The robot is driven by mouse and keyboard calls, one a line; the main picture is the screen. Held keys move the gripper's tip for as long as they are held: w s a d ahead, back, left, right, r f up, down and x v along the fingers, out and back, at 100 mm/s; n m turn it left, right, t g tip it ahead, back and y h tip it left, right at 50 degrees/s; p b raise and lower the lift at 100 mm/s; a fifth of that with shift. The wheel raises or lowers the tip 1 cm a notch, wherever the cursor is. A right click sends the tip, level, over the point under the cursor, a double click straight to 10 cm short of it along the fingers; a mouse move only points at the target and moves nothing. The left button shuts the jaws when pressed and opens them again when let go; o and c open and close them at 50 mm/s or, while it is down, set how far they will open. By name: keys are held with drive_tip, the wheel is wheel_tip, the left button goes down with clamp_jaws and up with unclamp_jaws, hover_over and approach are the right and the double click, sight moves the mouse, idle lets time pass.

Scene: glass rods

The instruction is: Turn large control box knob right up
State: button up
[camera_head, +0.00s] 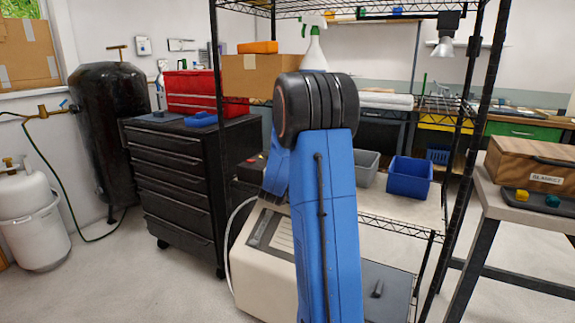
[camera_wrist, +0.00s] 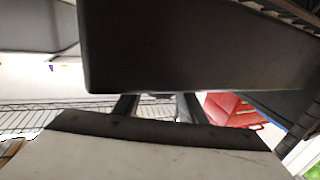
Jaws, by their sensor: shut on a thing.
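In the head view my raised blue arm hides my gripper and whatever it touches. A dark box with a red spot on top (camera_head: 250,166), perhaps the control box, shows in part on the shelf left of the arm. In the wrist view a large dark grey block (camera_wrist: 190,45), which looks like the control box close up, fills the upper middle. The two dark fingers of my gripper (camera_wrist: 157,106) reach to its lower edge. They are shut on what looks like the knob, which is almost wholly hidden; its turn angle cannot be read.
A wire rack's dark post (camera_head: 470,140) stands right of my arm. A blue bin (camera_head: 408,178) and a grey bin (camera_head: 367,168) sit on its shelf. A black drawer cabinet (camera_head: 175,185) stands left. A bench with a wooden box (camera_head: 525,165) is at right. Floor shows at lower left.

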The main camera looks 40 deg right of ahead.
drive_tip(key=m+g+h, duration=0.1)
drive_tip(key=m+g, duration=0.1)
drive_tip(key=g, duration=0.1)
drive_tip(key=m+g+h, duration=0.2)
drive_tip(key=g, duration=0.1)
drive_tip(key=shift+w+m+g, duration=0.1)
drive_tip(key=shift+m+g, duration=0.3)
drive_tip(key=shift+m+g+h, duration=0.3)
drive_tip(key=shift+m+g, duration=1.1)
drive_tip(key=shift+g, duration=0.8)
drive_tip(key=o, duration=1.1)
drive_tip(key=shift+c, duration=0.2)
drive_tip(key=a, duration=1.7)
drive_tip(key=shift+w+a, duration=0.15)
drive_tip(key=shift+w, duration=0.05)
drive_tip(key=shift+w+r, duration=0.1)
